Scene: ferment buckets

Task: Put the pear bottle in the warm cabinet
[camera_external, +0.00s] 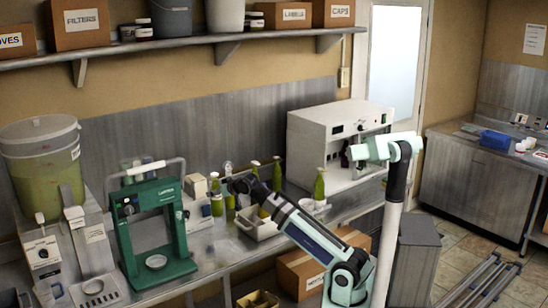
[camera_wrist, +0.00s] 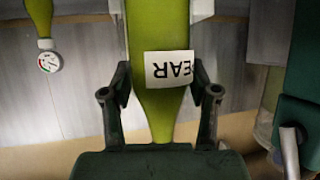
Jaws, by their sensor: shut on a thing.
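In the wrist view, the pear bottle (camera_wrist: 160,60) is green with a white label whose visible letters read "EAR" upside down. My gripper (camera_wrist: 160,105) has a finger on each side of it and is shut on it. In the external view, my gripper (camera_external: 233,186) is over the bench among several green bottles, and I cannot tell for certain which one it holds. The warm cabinet (camera_external: 322,126) is a white box on the bench, right of my gripper.
A green press (camera_external: 150,225) and a lidded bucket (camera_external: 40,160) stand left of my gripper. Green bottles (camera_external: 277,173) (camera_external: 319,186) stand between my gripper and the cabinet. A light crate (camera_external: 262,228) is below the arm. A bottle with a gauge (camera_wrist: 45,45) shows in the wrist view.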

